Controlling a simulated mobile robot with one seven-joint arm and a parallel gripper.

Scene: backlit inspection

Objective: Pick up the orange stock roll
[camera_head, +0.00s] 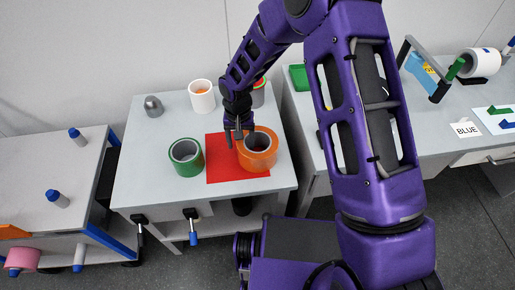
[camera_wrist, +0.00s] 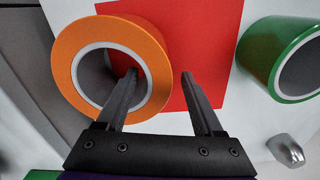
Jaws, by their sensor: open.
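The orange stock roll (camera_head: 259,150) stands upright on a red square (camera_head: 222,166) on the small white table (camera_head: 135,180). In the wrist view the orange roll (camera_wrist: 151,50) is at the upper left, with its pale core facing me. My gripper (camera_head: 238,137) is open at the roll's left side in the head view. In the wrist view my gripper's fingers (camera_wrist: 160,82) point at the roll. One fingertip overlaps the roll's hollow and the other is outside its wall over the red square. I cannot tell how deep the first finger reaches.
A green roll (camera_head: 186,157) stands left of the red square; it also shows in the wrist view (camera_wrist: 262,45). A white roll (camera_head: 201,97) and a grey metal piece (camera_head: 153,106) stand at the back. Another roll (camera_head: 258,96) is partly hidden behind my arm. The table's front left is clear.

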